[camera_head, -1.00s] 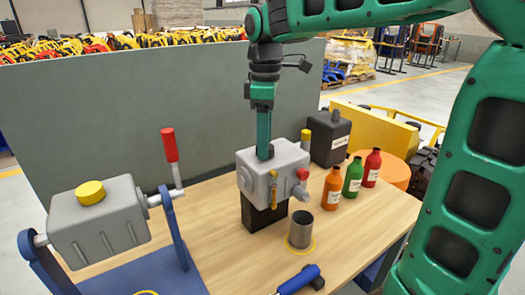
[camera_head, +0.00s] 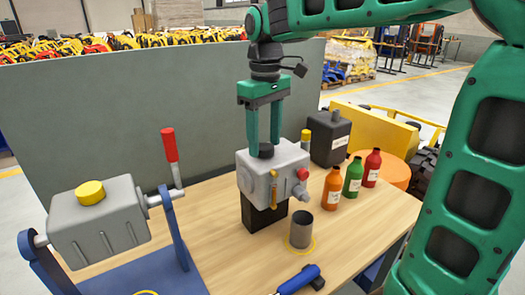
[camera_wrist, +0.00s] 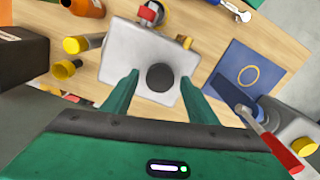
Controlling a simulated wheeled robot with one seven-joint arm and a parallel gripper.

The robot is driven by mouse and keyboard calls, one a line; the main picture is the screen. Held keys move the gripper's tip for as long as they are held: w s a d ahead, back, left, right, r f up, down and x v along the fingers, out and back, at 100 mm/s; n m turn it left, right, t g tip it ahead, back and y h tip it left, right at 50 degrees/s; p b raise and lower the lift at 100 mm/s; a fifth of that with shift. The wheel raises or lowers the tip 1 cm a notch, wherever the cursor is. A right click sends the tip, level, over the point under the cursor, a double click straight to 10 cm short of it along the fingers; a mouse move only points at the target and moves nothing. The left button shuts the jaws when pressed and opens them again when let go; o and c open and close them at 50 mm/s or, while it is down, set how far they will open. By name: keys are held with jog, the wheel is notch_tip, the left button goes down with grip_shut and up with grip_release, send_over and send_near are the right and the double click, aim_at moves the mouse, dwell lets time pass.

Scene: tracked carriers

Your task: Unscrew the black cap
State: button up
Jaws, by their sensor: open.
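The black cap (camera_head: 266,151) sits on top of a grey gearbox housing (camera_head: 292,158), which stands on a dark block on the wooden bench. In the wrist view the round cap (camera_wrist: 160,77) shows whole on the pale housing (camera_wrist: 135,55). My gripper (camera_head: 264,143) is open above the housing, pointing down. Its two fingers are spread to either side of the cap, with gaps to it in the wrist view (camera_wrist: 160,76). I cannot tell whether the tips reach down to the cap's height.
A second grey housing (camera_head: 98,222) with a yellow cap and red-handled crank (camera_head: 170,146) hangs on a blue stand at left. A metal cup (camera_head: 301,232), orange, green and red bottles, a dark canister (camera_head: 328,137) and a blue-handled tool (camera_head: 298,281) stand or lie to the right.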

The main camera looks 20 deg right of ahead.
jog(key=shift+c, duration=0.7)
jog(key=c, duration=0.7)
jog(key=n, duration=0.6)
jog(key=shift+r+n, duration=0.2)
jog(key=shift+n, duration=1)
